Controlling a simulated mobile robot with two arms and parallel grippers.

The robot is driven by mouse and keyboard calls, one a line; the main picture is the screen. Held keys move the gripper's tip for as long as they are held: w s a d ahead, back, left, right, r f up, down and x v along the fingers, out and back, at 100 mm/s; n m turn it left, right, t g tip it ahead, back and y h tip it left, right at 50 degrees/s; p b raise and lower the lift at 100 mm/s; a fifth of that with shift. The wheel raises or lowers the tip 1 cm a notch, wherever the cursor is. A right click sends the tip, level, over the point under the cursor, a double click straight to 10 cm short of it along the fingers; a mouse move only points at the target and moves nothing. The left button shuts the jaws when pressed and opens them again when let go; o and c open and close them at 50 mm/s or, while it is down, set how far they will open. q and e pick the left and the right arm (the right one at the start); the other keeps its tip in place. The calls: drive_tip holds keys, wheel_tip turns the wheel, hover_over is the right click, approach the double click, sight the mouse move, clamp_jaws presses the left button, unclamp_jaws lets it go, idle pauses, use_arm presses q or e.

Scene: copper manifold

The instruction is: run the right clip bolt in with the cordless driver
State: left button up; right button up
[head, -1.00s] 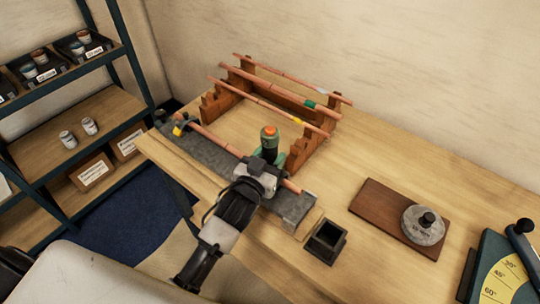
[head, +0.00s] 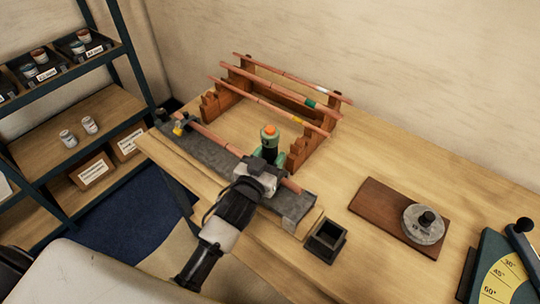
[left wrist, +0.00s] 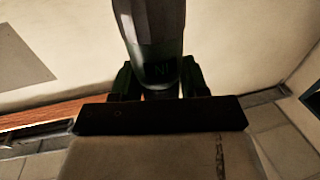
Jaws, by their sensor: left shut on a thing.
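The cordless driver (head: 269,143), green and black with an orange top, stands roughly upright over the right part of the grey fixture. My left gripper (head: 264,173) is shut on it. In the left wrist view the dark body of the driver (left wrist: 154,35) rises ahead of the gripper. A copper pipe (head: 219,140) lies along the grey fixture (head: 212,155). A yellow clip (head: 179,129) shows at the pipe's left end. The right clip and its bolt are hidden behind the gripper and driver, so I cannot tell whether the bit touches the bolt. My right gripper is out of view.
A wooden rack (head: 300,150) holding several copper pipes stands behind the fixture. A small dark open box (head: 326,241) sits just right of the fixture. A brown board (head: 378,208) with a round grey weight (head: 424,224) lies further right. Shelves (head: 100,112) stand left.

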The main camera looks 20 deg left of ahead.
sight(266, 146)
use_arm(q)
drive_tip(key=shift+r+p, duration=2.25)
drive_tip(key=shift+r, duration=0.1)
drive_tip(key=shift+r+p, duration=0.45)
drive_tip(key=shift+r, duration=0.25)
